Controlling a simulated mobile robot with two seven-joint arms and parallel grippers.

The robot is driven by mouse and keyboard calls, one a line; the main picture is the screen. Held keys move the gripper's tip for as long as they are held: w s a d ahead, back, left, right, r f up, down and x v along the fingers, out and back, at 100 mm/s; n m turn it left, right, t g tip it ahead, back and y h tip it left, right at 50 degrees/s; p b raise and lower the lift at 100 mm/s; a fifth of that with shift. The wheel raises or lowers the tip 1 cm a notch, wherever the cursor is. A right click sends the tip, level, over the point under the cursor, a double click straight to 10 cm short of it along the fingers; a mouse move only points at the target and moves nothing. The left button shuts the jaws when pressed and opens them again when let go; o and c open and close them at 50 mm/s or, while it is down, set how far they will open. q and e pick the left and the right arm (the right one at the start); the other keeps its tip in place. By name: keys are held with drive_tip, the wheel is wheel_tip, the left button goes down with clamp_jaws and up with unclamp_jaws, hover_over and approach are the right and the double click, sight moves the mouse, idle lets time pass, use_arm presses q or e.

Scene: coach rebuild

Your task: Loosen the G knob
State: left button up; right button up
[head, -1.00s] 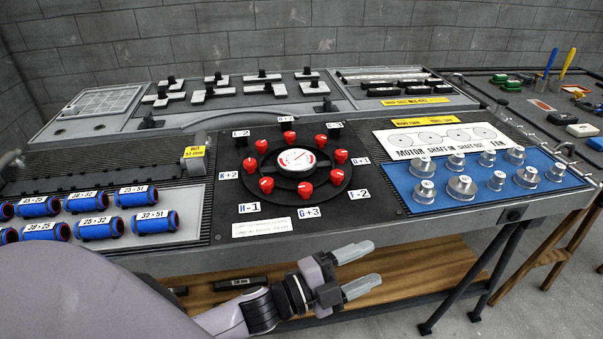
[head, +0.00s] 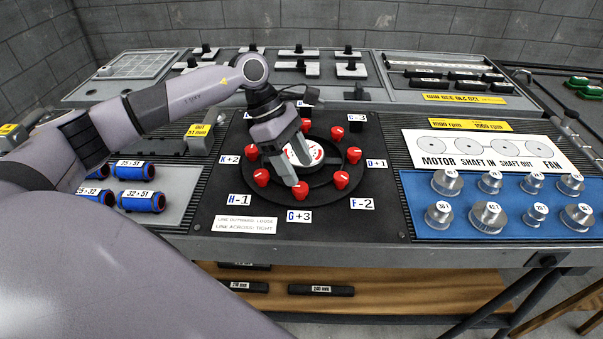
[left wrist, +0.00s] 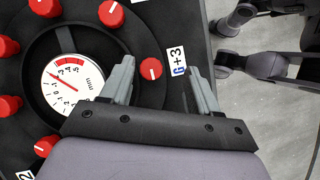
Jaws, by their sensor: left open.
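The G knob (head: 299,190) is a red knob at the near side of the black round dial plate, above its "G+3" label (head: 299,216). In the left wrist view the G knob (left wrist: 151,69) shows a short white line on its top. My left gripper (head: 297,172) is open and reaches down over the plate from behind the G knob. In the left wrist view the fingers of my left gripper (left wrist: 160,67) are spread, with the knob between them in the picture. Contact is not visible, nor is the exact height. My right gripper is not identifiable in either view.
The gauge (left wrist: 70,85) sits in the ring's middle; several red knobs stand around it, with the F knob (head: 341,180) and H knob (head: 262,177) closest. A card (head: 245,225) reads line outwards loose, line across tight. Metal pulleys (head: 487,215) stand to the right.

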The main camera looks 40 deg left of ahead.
sight(300, 186)
use_arm(q)
drive_tip(key=shift+y, duration=0.5)
drive_tip(key=shift+w+f+p, duration=0.2)
drive_tip(key=shift+f+p, duration=0.1)
drive_tip(key=shift+f, duration=1.15)
drive_tip(key=shift+w+f+p, duration=0.15)
drive_tip(key=shift+f+p, duration=0.1)
drive_tip(key=shift+f, duration=1.2)
use_arm(e)
drive_tip(key=shift+w+r, duration=0.25)
drive_tip(key=shift+r, duration=0.3)
use_arm(q)
drive_tip(key=c, duration=1)
